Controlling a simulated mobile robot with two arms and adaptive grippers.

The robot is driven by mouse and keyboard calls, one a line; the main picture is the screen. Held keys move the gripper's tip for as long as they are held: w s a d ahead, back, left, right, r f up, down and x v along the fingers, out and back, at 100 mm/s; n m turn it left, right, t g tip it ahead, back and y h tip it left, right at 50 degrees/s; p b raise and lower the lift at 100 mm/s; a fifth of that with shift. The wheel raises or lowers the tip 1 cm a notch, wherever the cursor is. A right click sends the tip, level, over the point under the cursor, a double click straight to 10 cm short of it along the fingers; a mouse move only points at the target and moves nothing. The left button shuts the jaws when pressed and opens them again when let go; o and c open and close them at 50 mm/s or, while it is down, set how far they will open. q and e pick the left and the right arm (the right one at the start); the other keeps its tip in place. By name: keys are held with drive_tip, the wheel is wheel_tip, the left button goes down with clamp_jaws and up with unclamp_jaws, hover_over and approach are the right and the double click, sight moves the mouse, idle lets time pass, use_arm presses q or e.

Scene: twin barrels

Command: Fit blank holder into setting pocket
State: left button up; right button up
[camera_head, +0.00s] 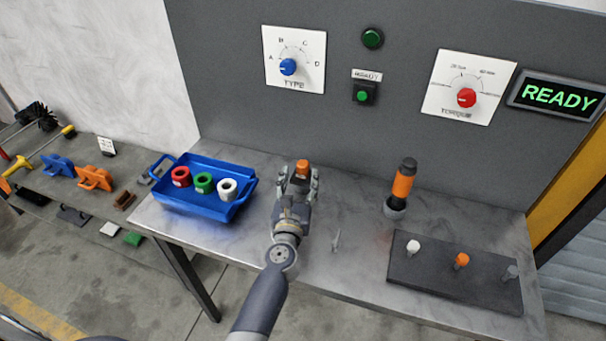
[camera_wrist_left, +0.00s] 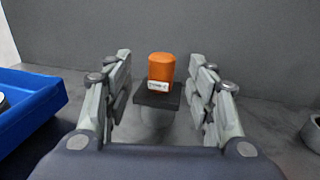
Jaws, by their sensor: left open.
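My left gripper (camera_head: 302,178) is open above the metal bench, fingers pointing to the back panel. In the left wrist view its fingers (camera_wrist_left: 160,88) stand apart on both sides of an orange rounded cylinder (camera_wrist_left: 161,66). This cylinder, also in the head view (camera_head: 303,164), stands upright on a dark square block (camera_wrist_left: 158,97) with a small white label; the fingers do not visibly touch it. I cannot tell which thing is the blank holder or the setting pocket. Red (camera_head: 181,176), green (camera_head: 203,183) and white (camera_head: 227,189) hollow cylinders stand in a blue tray (camera_head: 195,208). My right gripper is out of view.
A dark board (camera_head: 430,274) bears white, orange and grey knobbed pegs. The panel has a blue TYPE knob (camera_head: 288,67), a red TORQUE knob (camera_head: 466,97) and a READY display (camera_head: 557,96).

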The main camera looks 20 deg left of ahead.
sight(302, 170)
use_arm(q)
drive_tip(key=w, duration=0.5)
drive_tip(key=shift+w+a+f+b, duration=0.15)
drive_tip(key=shift+w+a+b, duration=0.2)
drive_tip(key=shift+w+b, duration=0.05)
drive_tip(key=shift+s, duration=0.15)
drive_tip(key=shift+c, duration=1.3)
clamp_jaws()
